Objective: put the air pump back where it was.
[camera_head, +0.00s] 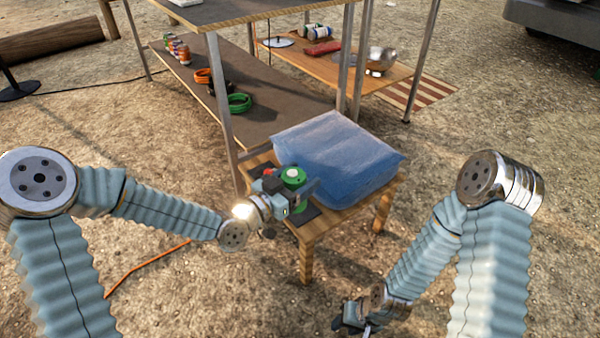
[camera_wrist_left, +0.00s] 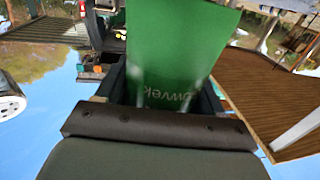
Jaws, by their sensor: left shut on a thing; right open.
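The air pump (camera_head: 293,175) is green with a small red part on top. My left gripper (camera_head: 288,189) is shut on it at the near left corner of a small wooden table (camera_head: 322,233). In the left wrist view the pump's green body (camera_wrist_left: 178,60), with light lettering, fills the space between the jaws (camera_wrist_left: 165,100). I cannot tell whether the pump touches the table top; its lower part is hidden by the gripper. My right gripper (camera_head: 350,318) is open and empty, low over the ground at the bottom of the head view.
A large blue container (camera_head: 340,155) covers most of the small table, just right of the pump. A dark flat patch (camera_head: 306,214) shows at the near edge.

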